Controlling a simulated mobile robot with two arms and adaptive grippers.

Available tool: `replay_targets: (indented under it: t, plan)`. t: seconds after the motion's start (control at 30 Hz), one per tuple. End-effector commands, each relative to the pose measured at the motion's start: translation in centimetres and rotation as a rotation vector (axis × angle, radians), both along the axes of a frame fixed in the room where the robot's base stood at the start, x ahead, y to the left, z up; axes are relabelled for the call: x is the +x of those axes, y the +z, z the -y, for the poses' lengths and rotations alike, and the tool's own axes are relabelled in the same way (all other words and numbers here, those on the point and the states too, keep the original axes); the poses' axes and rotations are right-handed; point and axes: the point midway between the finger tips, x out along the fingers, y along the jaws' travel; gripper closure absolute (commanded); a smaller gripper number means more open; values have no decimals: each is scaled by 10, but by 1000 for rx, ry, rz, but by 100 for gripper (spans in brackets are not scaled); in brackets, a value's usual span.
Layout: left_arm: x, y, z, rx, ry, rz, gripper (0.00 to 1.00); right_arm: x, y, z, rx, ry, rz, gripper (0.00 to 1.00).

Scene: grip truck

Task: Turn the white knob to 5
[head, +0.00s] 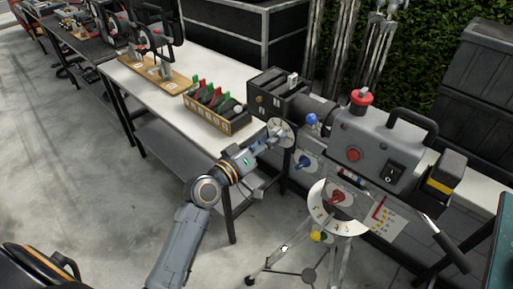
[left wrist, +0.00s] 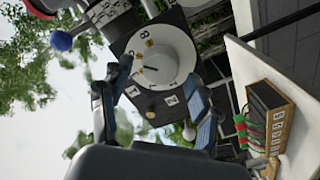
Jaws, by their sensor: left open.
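The white knob (head: 281,132) is a round dial on the left end of the grey machine. It also shows in the left wrist view (left wrist: 165,58), on a dark plate, with black digits around its face and a short dark pointer mark. I can read an 8, but the other digits are too small to be sure of. My left gripper (head: 269,144) is open in front of the knob. In the left wrist view its two fingers lie to either side of the knob's lower part, and I cannot tell whether they touch it. My right gripper is out of view.
The grey machine (head: 372,150) stands on a tripod and has a blue-ball lever (head: 312,119), a red knob (head: 337,197) and a lower right handle. A white table (head: 150,98) behind my arm holds a wooden rack (head: 222,122) of red and green items.

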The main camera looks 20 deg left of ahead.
Motion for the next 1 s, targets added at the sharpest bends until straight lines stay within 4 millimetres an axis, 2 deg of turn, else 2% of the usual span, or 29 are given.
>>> replay_targets:
  t: [0.3,0.5,0.7,1.0]
  plan:
    - [-61,-2,-22,5,-1,-5,38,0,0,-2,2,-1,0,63]
    - [-93,-1,-33,4,-1,-3,38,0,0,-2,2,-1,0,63]
    - [-105,0,-38,2,-1,-2,38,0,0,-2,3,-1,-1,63]
    - [-106,0,-39,0,0,0,38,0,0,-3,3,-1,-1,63]
